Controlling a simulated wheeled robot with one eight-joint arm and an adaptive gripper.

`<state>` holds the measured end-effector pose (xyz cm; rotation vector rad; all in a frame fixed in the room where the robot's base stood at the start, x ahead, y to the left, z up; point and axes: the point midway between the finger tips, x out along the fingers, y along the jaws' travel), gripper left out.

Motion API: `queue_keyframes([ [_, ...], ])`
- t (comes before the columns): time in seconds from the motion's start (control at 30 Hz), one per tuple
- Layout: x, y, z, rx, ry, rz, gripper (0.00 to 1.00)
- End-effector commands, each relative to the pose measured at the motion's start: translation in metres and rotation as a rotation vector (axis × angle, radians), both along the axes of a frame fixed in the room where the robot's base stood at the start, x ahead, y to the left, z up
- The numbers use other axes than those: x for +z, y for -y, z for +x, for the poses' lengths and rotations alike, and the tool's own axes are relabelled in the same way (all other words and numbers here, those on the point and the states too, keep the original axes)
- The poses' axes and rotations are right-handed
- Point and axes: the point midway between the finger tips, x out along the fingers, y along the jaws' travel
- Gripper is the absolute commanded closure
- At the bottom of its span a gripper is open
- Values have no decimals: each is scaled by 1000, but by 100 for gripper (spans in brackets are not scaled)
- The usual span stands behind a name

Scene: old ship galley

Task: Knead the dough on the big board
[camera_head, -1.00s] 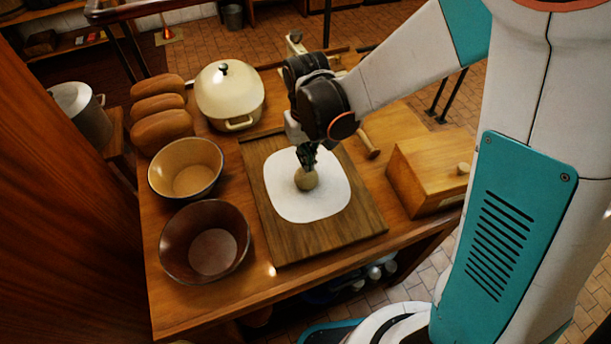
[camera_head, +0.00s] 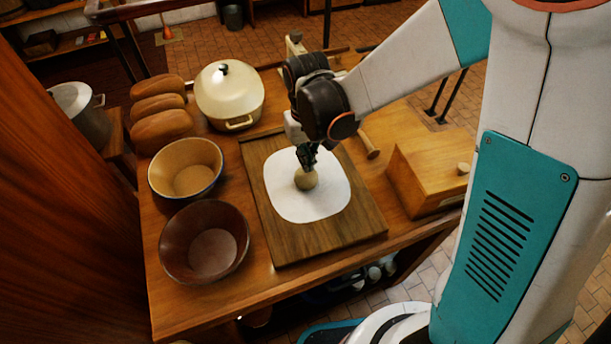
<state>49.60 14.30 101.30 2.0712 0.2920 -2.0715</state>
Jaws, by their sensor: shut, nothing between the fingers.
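My gripper (camera_head: 307,166) points down at the dough from above. It is shut, and its fingertips are at the top of the dough, seemingly touching it. The gripper hides part of the dough's top and the sheet behind it.
Left of the board are a brown bowl (camera_head: 204,243), a tan bowl (camera_head: 186,168) and several loaves (camera_head: 161,131). A cream pot (camera_head: 229,96) stands behind. A wooden box (camera_head: 431,172) and a rolling pin handle (camera_head: 370,146) are on the right.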

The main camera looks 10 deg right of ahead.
Motion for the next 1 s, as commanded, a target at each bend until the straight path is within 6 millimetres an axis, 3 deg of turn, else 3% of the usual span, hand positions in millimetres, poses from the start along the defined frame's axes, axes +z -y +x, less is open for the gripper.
queue_keyframes([
  [0.73,-20,0,0,0,0,0,100],
  [1.0,-19,0,0,0,0,0,100],
])
